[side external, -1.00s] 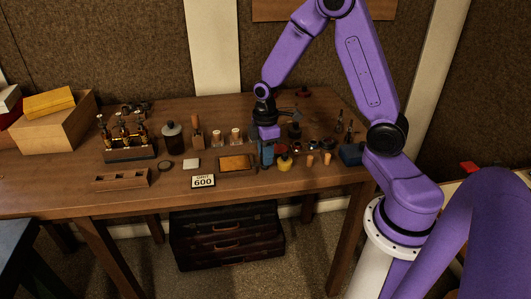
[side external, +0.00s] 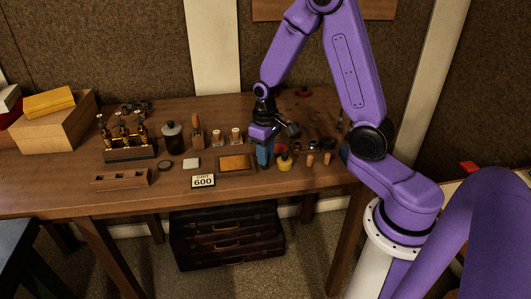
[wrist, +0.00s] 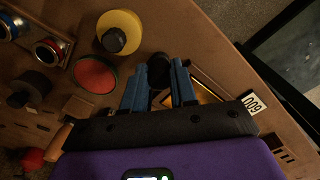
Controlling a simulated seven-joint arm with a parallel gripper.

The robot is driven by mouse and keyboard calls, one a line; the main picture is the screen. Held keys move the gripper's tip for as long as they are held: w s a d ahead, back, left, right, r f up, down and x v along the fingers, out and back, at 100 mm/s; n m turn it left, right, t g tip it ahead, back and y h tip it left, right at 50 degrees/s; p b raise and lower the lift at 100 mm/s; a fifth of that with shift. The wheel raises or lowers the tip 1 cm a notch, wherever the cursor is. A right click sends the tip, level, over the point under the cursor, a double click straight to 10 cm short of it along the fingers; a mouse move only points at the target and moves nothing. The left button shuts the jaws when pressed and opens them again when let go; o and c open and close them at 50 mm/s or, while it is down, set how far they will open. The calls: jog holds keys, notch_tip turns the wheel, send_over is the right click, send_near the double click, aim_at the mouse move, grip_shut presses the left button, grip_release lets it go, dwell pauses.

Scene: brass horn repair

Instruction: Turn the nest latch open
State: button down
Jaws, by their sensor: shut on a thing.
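My gripper (side external: 263,164) points down at the table, just right of a framed orange-brown plate (side external: 236,162). In the wrist view its blue fingers (wrist: 159,88) are shut on a dark round knob (wrist: 159,65), which I take to be the nest latch. The plate (wrist: 206,95) shows partly behind the right finger. The fingers hide the knob in the side view, and the lower part of the latch is hidden, so its angle cannot be told.
A yellow jar with a black lid (wrist: 120,34) and a red disc (wrist: 95,75) stand close to the fingers. Small bottles and a rack (side external: 130,153) stand further left.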

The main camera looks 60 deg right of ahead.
jog(key=m, duration=0.6)
jog(key=shift+a+m, duration=0.1)
jog(key=shift+m, duration=0.2)
dwell(0.5)
jog(key=c, duration=0.9)
grip_release()
notch_tip(320, 180, up, 18)
jog(key=shift+f, duration=0.25)
